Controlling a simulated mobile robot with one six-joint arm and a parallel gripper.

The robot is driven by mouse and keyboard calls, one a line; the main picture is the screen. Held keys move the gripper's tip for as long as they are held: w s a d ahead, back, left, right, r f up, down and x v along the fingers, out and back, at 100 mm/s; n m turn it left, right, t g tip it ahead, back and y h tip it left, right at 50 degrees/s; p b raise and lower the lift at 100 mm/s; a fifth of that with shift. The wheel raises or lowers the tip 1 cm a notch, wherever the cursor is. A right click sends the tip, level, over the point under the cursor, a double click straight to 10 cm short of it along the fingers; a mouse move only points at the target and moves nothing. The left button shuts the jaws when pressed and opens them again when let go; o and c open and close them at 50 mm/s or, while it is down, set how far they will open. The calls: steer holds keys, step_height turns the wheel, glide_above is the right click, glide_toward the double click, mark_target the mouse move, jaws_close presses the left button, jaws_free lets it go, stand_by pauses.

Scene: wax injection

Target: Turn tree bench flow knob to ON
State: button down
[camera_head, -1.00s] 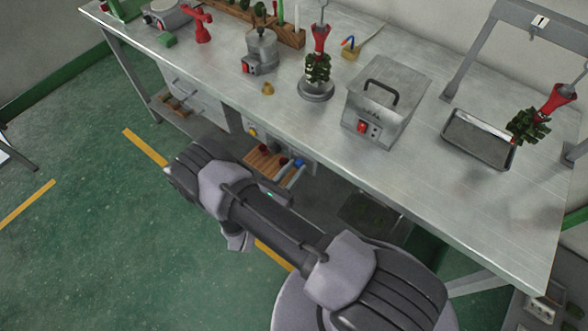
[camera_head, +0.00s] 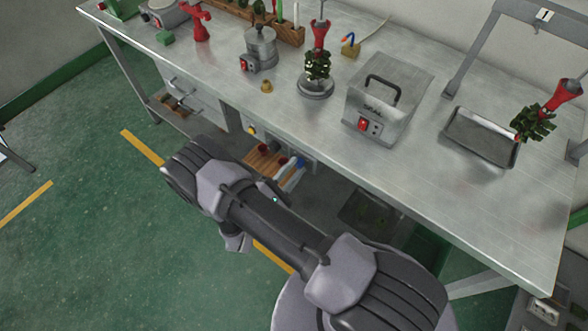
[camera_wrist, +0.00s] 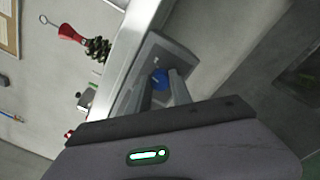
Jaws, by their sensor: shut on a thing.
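The blue flow knob (camera_head: 300,162) is on the grey control panel (camera_head: 272,146) under the front edge of the steel bench. In the wrist view the blue knob (camera_wrist: 160,79) sits at the fingertips, in front of the panel face (camera_wrist: 147,66). My gripper (camera_head: 292,172) reaches the panel from the front and is shut on the blue knob. In the wrist view one finger of my gripper (camera_wrist: 167,86) lies against the knob's right side, and the other side is partly hidden. The knob's pointer and any ON mark are too small to read.
A yellow knob (camera_head: 252,130) is on the panel's left. A wooden rack (camera_head: 265,160) is below the panel. On the bench (camera_head: 420,175) stand a grey box with a handle (camera_head: 385,90), a metal pot (camera_head: 260,45) and a shallow tray (camera_head: 480,152).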

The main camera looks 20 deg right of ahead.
steer(key=m, duration=0.6)
steer(key=shift+f+b, duration=0.1)
steer(key=shift+b, duration=0.3)
steer(key=shift+m, duration=0.5)
steer(key=c, duration=1.1)
jaws_free()
steer(key=shift+c, duration=0.2)
steer(key=p+v, duration=0.2)
steer(key=v, duration=1.5)
steer(key=shift+a+f+p, duration=0.2)
steer(key=shift+a+p, duration=0.05)
steer(key=shift+p, duration=0.15)
steer(key=shift+r, duration=0.1)
